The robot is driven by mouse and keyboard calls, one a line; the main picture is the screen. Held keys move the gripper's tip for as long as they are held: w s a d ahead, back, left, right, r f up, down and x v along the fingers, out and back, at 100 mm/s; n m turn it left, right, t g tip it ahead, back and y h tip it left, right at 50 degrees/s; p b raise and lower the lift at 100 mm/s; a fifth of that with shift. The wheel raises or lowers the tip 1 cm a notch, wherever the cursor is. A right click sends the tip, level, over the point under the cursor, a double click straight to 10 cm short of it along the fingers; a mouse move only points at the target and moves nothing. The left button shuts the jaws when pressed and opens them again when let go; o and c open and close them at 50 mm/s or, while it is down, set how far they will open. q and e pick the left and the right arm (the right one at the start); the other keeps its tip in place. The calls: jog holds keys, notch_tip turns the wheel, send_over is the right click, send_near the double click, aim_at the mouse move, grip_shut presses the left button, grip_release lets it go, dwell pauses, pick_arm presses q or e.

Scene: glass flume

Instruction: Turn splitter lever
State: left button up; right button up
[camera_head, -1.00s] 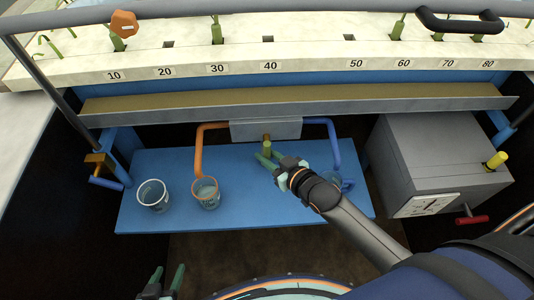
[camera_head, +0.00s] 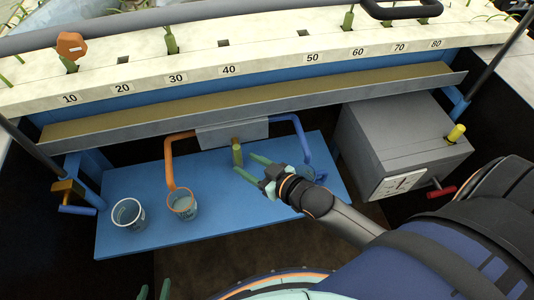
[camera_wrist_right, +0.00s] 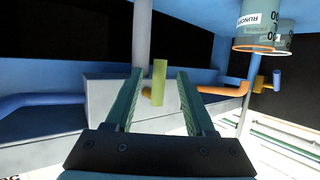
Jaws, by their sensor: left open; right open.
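The splitter lever (camera_head: 237,154) is a short yellow-green handle on the front of a grey splitter box (camera_head: 215,135), which has an orange pipe on its left and a blue pipe on its right. My right gripper (camera_head: 248,165) is open and empty, just to the right of the lever and nearer to me, with its fingers pointing at it. In the right wrist view the lever (camera_wrist_right: 159,82) appears upright between the two open fingers (camera_wrist_right: 157,85), apparently beyond their tips. My left gripper (camera_head: 153,292) is open at the bottom edge, far from the lever, mostly cut off.
Two cups, a white-rimmed one (camera_head: 129,213) and an orange-rimmed one (camera_head: 182,203), stand on the blue shelf (camera_head: 225,215). A grey box (camera_head: 395,140) with a dial and red handle is at right. The numbered flume rail (camera_head: 270,60) runs above.

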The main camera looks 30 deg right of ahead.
jog(key=v, duration=0.7)
jog(key=shift+s+r, duration=0.15)
jog(key=shift+s, duration=0.2)
jog(key=shift+d+p, duration=0.1)
jog(key=shift+p, duration=0.25)
jog(key=s+a+f+m+g+h+p, duration=0.1)
jog(key=s+a+f+g+p, duration=0.1)
jog(key=s+f+g+p, duration=0.2)
jog(key=s+f, duration=0.3)
jog(key=f, duration=0.2)
jog(key=shift+m+h, duration=0.3)
jog(key=shift+h, duration=0.1)
jog(key=shift+a+f, duration=0.15)
dwell(0.5)
